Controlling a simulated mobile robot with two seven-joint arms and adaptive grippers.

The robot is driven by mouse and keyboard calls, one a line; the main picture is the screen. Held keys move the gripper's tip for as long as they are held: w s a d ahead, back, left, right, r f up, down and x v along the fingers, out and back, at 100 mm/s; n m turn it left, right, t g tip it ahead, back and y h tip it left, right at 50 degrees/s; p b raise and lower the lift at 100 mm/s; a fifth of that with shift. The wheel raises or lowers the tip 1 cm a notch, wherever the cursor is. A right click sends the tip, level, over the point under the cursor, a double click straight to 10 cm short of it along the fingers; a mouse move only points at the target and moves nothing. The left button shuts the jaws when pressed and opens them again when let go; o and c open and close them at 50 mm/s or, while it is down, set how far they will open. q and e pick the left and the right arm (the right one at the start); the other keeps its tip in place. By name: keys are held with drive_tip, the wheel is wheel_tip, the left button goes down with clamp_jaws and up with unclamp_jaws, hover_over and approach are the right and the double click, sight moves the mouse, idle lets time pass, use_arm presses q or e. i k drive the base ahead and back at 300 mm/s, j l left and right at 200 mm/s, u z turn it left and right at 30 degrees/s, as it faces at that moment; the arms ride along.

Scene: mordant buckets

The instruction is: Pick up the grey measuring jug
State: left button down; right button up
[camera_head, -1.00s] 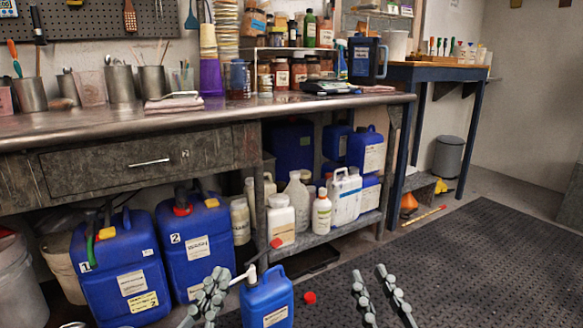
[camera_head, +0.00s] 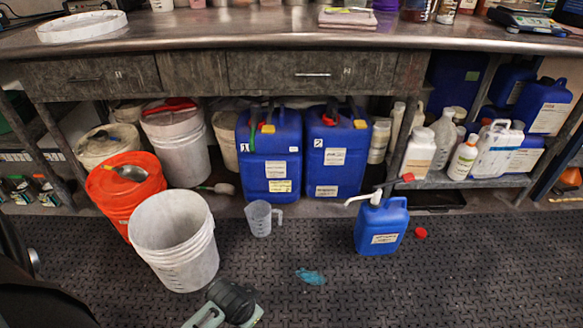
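The grey measuring jug (camera_head: 259,218) stands upright on the dark mat. It is a small, translucent grey jug with its handle on the right. It stands in front of the blue canister marked 1, right of the white bucket and left of the small blue canister with a spout. Its front is unobstructed.
The large white bucket (camera_head: 174,240) and orange bucket (camera_head: 124,190) stand left. The blue canister (camera_head: 269,160) marked 1 is behind; the small blue canister (camera_head: 381,225) is right.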

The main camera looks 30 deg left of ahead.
sight(257, 213)
drive_tip(key=u, duration=1.25)
drive_tip(key=i+l+u, duration=0.1)
